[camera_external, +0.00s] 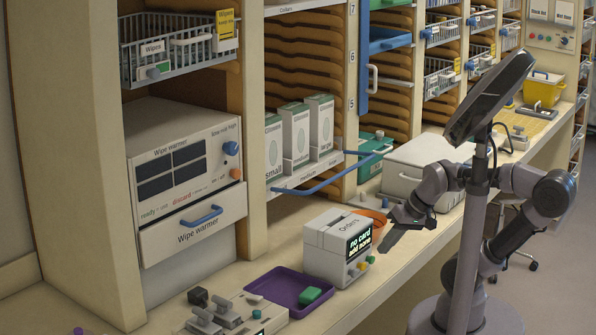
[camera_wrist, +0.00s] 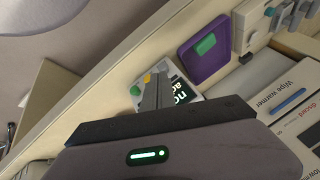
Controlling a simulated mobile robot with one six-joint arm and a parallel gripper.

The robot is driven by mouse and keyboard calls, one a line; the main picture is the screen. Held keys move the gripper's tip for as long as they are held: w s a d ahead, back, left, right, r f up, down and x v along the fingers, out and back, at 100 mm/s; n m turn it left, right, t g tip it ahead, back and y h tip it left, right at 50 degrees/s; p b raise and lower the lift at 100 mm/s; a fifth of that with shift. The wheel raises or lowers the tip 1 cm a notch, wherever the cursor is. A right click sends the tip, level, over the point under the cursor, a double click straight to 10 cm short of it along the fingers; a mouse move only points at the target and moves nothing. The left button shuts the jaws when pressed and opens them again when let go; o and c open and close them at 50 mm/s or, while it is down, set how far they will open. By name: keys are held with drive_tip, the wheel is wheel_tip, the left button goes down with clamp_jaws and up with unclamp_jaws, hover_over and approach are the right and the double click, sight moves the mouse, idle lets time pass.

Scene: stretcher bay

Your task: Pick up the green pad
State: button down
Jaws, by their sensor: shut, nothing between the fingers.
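The green pad (camera_external: 310,296) is a small rounded block lying on the right part of a purple tray (camera_external: 262,284) on the counter. In the wrist view the green pad (camera_wrist: 206,44) also lies on the purple tray (camera_wrist: 212,65), beyond my fingers. My gripper (camera_external: 386,246) is above the counter's front edge, to the right of the white order box, apart from the pad and tray. In the wrist view my gripper (camera_wrist: 152,80) has its fingers together with nothing between them.
The white order box (camera_external: 324,246) with a lit screen and coloured knobs stands between my gripper and the tray. A grey device with levers (camera_external: 228,318) sits left of the tray. An orange bowl (camera_external: 371,217) is behind my gripper. The wipe warmer (camera_external: 187,165) stands behind.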

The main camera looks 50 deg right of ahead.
idle(0.4)
drive_tip(key=shift+c, duration=2)
unclamp_jaws()
drive_tip(key=w+a+r+n+g+p, duration=0.2)
drive_tip(key=w+a+r+p, duration=0.25)
drive_tip(key=r+p, duration=0.3)
drive_tip(key=n+g+h+p, duration=0.2)
drive_tip(key=n+g+p, duration=0.2)
drive_tip(key=p, duration=0.1)
hover_over(310, 292)
drive_tip(key=f, duration=1.4)
drive_tip(key=shift+s+d, duration=0.1)
drive_tip(key=shift+s, duration=0.25)
drive_tip(key=f+b, duration=0.1)
drive_tip(key=f, duration=0.2)
drive_tip(key=f+b, duration=0.1)
drive_tip(key=f, duration=0.1)
drive_tip(key=shift+w+f+b, duration=0.35)
drive_tip(key=shift+w, duration=0.05)
drive_tip(key=shift+r, duration=0.1)
